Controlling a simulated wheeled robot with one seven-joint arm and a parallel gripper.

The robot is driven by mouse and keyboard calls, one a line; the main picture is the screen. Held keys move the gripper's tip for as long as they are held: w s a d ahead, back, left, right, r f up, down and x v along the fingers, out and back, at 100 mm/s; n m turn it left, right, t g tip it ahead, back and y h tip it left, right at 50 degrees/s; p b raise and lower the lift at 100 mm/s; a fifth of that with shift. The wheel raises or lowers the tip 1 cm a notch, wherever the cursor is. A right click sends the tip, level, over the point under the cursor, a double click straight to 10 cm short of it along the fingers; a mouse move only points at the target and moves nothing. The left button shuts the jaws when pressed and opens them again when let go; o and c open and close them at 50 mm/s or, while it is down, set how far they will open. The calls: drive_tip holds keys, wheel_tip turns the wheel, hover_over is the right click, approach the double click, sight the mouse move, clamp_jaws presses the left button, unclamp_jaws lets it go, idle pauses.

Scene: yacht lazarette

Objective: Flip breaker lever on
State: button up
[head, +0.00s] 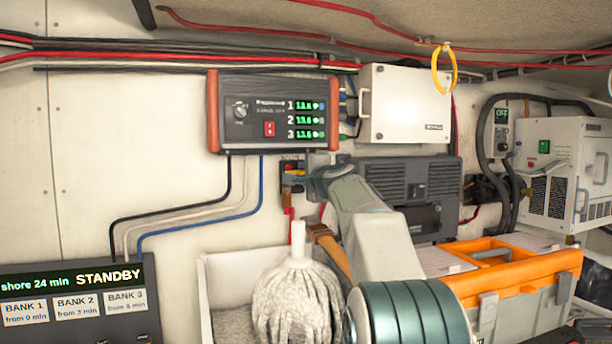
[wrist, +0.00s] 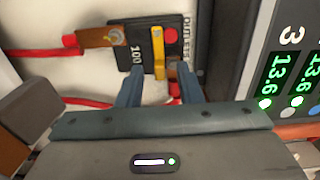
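The breaker (wrist: 137,62) is a small black block marked 100 and OUTLETS in the wrist view, with a yellow lever (wrist: 158,48) on its face. In the head view the breaker (head: 291,180) is small and partly hidden by my arm, below the charger panel. My gripper (wrist: 159,77) points at the breaker with its two blue-grey fingers apart. The near end of the lever shows in the gap between the fingertips, with space on both sides. Whether the fingertips are level with the lever in depth I cannot tell. A red button (wrist: 171,31) sits beside the lever.
The charger panel (head: 250,112) with green readouts is close on the gripper's right in the wrist view (wrist: 292,60). Red cables (wrist: 35,52) run to copper terminals on the breaker. A mop (head: 290,300), an orange toolbox (head: 520,266) and a STANDBY display (head: 80,300) stand below.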

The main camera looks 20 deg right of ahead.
drive_tip(key=s+b, duration=0.5)
drive_tip(key=s, duration=0.8)
drive_tip(key=shift+s, duration=0.4)
